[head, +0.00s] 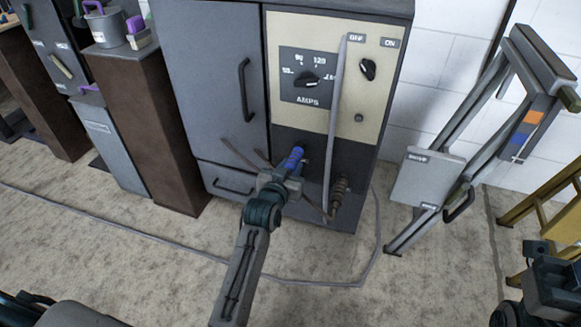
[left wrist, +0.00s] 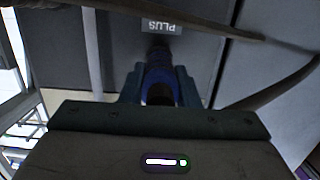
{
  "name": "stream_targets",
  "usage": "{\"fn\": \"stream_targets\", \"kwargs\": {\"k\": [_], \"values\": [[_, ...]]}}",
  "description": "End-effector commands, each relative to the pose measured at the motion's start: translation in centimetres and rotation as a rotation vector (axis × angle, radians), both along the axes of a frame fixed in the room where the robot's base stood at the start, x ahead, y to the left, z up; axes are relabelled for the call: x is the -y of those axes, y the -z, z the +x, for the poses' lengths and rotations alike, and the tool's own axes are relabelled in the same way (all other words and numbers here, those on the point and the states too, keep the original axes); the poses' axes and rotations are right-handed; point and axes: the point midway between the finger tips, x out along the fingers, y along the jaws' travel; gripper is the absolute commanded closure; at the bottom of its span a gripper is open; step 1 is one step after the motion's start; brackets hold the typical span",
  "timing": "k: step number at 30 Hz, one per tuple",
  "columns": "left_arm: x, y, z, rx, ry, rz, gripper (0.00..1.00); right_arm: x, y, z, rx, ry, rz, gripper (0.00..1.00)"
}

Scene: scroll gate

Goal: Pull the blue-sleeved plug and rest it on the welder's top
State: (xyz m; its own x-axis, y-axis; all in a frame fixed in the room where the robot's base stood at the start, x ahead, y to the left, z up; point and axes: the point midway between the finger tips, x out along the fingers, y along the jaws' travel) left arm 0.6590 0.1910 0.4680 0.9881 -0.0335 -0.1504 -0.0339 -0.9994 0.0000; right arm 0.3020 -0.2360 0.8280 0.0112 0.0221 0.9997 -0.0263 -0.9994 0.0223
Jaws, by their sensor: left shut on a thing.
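The welder (head: 222,62) is a tall grey cabinet with a cream control panel and a dark lower front. The blue-sleeved plug (head: 293,158) is at that lower front. My left gripper (head: 279,180) is shut on the plug, which also shows between its fingers in the left wrist view (left wrist: 158,75). The welder's top (head: 365,4) shows only as a thin strip at the picture's upper edge.
A folding frame with a grey plate (head: 425,180) stands at the right. A brown cabinet (head: 140,115) stands left. Cable crosses the open floor.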

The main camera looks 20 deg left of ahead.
Motion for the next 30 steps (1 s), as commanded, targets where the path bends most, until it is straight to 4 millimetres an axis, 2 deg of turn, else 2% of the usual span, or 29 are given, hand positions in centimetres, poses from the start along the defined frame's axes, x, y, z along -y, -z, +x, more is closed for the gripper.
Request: {"fn": "stream_targets", "kwargs": {"k": [10,30], "values": [[0.0,-0.1,-0.2,0.0,0.0,0.0,1.0,0.0,-0.2,0.0,0.0,0.0,0.0,0.64],[-0.1,-0.1,-2.6,0.0,0.0,0.0,1.0,0.0,-2.0,0.0,0.0,0.0,0.0,0.64]]}}
